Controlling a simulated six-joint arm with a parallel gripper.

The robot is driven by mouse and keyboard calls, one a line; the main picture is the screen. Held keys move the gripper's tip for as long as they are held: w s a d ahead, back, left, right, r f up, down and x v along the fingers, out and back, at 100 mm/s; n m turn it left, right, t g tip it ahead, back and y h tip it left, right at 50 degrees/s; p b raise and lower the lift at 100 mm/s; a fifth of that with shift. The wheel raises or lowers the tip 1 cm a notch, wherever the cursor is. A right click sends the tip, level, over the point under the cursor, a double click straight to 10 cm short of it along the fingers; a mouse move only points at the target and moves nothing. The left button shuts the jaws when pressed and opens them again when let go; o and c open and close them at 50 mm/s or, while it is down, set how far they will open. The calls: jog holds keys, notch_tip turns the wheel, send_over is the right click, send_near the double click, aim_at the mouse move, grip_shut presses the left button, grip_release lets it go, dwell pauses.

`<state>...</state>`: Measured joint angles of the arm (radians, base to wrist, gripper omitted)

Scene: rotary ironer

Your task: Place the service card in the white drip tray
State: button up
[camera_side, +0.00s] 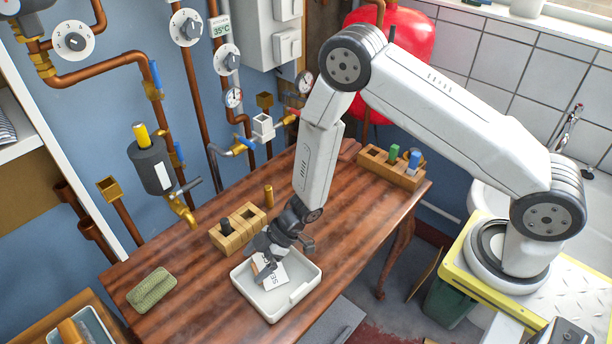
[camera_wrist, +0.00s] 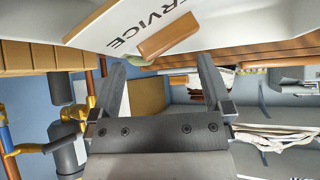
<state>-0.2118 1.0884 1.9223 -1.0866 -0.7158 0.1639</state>
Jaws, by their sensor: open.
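The white service card (camera_side: 270,271) lies inside the white drip tray (camera_side: 299,291) on the wooden table; part of its lettering shows. In the wrist view the card (camera_wrist: 148,22) carries the word SERVICE and has a brown tab (camera_wrist: 168,36) on it. The card looks tilted, and I cannot tell if it lies fully flat on the tray floor. My gripper (camera_side: 266,262) is low over the left part of the tray, just above the card. In the wrist view my gripper (camera_wrist: 160,62) has its two fingers apart with nothing between them.
A wooden block (camera_side: 237,229) with slots stands just behind the tray. A green sponge (camera_side: 151,290) lies to the left. A second wooden holder (camera_side: 391,167) with coloured items stands at the table's far right. Pipes and valves line the blue wall.

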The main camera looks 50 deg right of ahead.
jog(key=v, duration=1.2)
jog(key=shift+d, duration=0.1)
jog(key=shift+w, duration=0.1)
dwell(0.4)
jog(key=d+r+m+t+h, duration=0.2)
jog(key=d+r+m+h, duration=0.5)
jog(key=d+r, duration=0.15)
jog(key=s+d+r+m+g+h, duration=0.1)
jog(key=s+d+r+m+g, duration=0.2)
jog(key=s+m, duration=0.3)
jog(key=s+r, duration=0.1)
jog(key=s, duration=0.2)
jog(key=shift+s, duration=0.2)
